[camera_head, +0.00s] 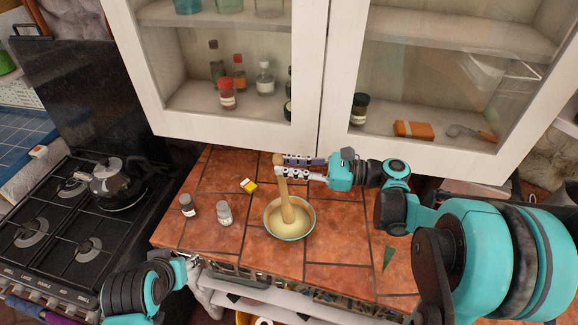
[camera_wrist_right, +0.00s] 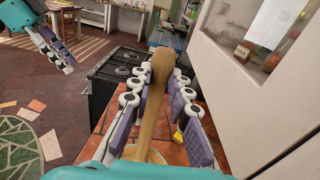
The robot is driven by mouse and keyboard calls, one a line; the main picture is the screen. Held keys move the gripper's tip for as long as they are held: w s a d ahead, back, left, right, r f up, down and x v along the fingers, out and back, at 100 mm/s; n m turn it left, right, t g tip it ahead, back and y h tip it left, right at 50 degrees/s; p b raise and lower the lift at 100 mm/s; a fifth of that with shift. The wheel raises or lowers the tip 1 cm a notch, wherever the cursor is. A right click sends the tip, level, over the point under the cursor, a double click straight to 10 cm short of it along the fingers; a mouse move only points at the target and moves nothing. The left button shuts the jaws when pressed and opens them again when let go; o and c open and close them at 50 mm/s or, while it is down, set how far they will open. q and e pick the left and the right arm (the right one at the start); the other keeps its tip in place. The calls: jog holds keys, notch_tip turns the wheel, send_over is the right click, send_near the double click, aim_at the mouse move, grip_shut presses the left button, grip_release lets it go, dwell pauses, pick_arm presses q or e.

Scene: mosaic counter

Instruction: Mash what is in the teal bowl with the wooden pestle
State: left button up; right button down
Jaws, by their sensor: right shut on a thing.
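The teal bowl (camera_head: 291,239) stands on the tiled counter, with a pale yellowish inside. Whether that is food or the bowl's lining, I cannot tell. The wooden pestle (camera_head: 287,203) stands nearly upright, slightly tilted, with its lower end inside the bowl. My right gripper (camera_head: 286,168) is shut on the pestle's upper part, above the bowl. In the right wrist view the pestle (camera_wrist_right: 157,85) runs between the two rows of finger pads, and the bowl is mostly hidden. My left gripper (camera_wrist_right: 57,42) hangs at the upper left of that view, away from the bowl, its opening unclear.
Two small jars (camera_head: 188,205) (camera_head: 224,214) stand left of the bowl, and a small yellow object (camera_head: 248,186) lies behind them. A glass-fronted cabinet (camera_head: 230,130) overhangs the counter's back. A stove (camera_head: 60,230) with a kettle (camera_head: 117,185) is at left. Counter right of the bowl is mostly clear.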

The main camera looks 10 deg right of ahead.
notch_tip(320, 180, up, 8)
jog(key=p, duration=0.5)
jog(key=shift+a+f, duration=0.2)
jog(key=shift+f, duration=0.2)
dwell(0.6)
